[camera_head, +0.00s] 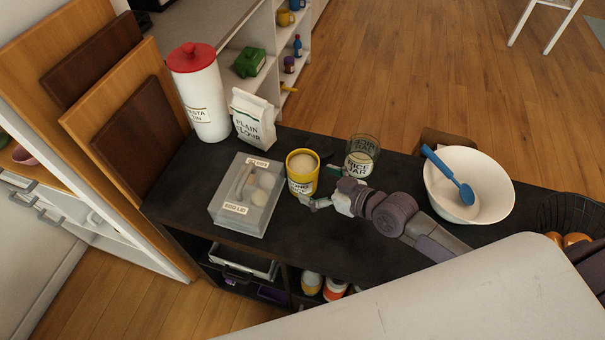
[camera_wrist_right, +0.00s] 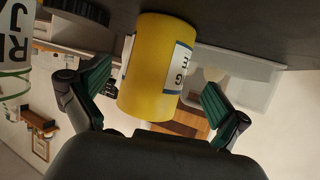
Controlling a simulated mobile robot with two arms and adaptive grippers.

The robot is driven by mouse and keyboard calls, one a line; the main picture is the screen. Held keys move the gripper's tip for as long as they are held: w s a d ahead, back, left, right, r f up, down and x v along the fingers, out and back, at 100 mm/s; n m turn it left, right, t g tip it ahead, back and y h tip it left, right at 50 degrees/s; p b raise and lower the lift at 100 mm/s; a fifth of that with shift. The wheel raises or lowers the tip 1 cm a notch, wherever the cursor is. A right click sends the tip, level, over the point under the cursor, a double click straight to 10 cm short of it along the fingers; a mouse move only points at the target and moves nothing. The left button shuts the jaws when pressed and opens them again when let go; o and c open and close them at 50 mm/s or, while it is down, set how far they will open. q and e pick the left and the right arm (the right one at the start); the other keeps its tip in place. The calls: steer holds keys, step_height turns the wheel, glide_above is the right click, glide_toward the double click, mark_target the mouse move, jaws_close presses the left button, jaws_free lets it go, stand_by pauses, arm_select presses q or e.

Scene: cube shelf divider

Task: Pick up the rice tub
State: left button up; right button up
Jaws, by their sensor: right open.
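A yellow tub (camera_head: 301,175) with a white label, partly readable as long grain, stands upright on the dark counter, its pale contents showing at the top. I take it as the rice tub. My right gripper (camera_head: 320,187) reaches it from the right. In the right wrist view the tub (camera_wrist_right: 156,65) lies between the spread green-padded fingers (camera_wrist_right: 155,97), with a gap visible at the right finger. My left gripper is out of view.
A clear-lidded egg box (camera_head: 245,196) stands left of the tub. A glass rice jar (camera_head: 361,158) stands close behind my right gripper. A flour bag (camera_head: 253,120), a red-lidded pasta tin (camera_head: 198,95) and a white bowl (camera_head: 490,178) with a blue spoon (camera_head: 447,172) share the dark counter.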

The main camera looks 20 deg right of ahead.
mark_target(303, 150)
steer(key=shift+w+a+f, duration=0.1)
steer(key=shift+w+a, duration=0.3)
steer(key=shift+w, duration=0.35)
steer(key=x, duration=0.2)
steer(key=shift+w+a+f+p, duration=0.1)
steer(key=shift+w+f+p, duration=0.1)
steer(key=shift+w+p, duration=0.15)
steer(key=shift+w+a+f, duration=0.15)
steer(key=shift+w, duration=0.15)
steer(key=shift+f, duration=0.1)
steer(key=c, duration=1.5)
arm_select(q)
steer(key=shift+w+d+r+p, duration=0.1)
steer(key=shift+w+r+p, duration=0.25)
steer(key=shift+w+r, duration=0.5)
arm_select(e)
step_height(303, 150, up, 10)
steer(key=shift+r, duration=0.15)
